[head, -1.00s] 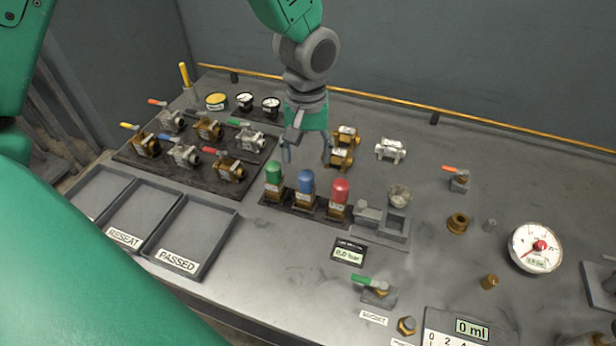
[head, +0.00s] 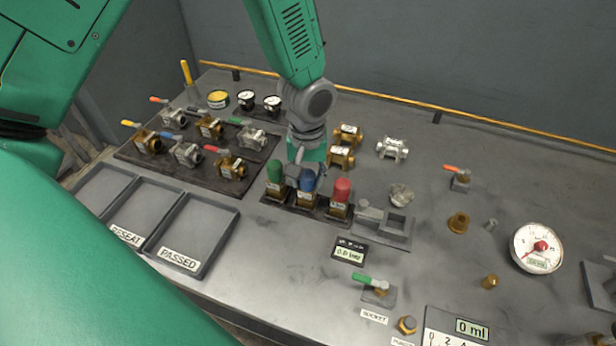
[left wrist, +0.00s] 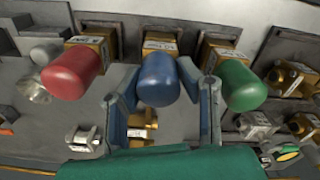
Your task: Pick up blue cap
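The blue cap (head: 307,183) sits on a brass-coloured body in a rack, between a green cap (head: 275,170) and a red cap (head: 341,188). My left gripper (head: 307,176) is lowered over the blue cap from behind. In the left wrist view the blue cap (left wrist: 159,80) lies between the two fingers of the left gripper (left wrist: 165,90), one on each side. Gaps show between the fingers and the cap, so the gripper looks open. The red cap (left wrist: 75,72) and green cap (left wrist: 241,85) flank the fingers. My right gripper is not in view.
A dark board (head: 128,152) with several lever valves stands at the left. Grey trays (head: 228,214) lie in front of it. A grey fixture (head: 395,238) stands just right of the rack. Brass fittings (head: 340,157) lie behind.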

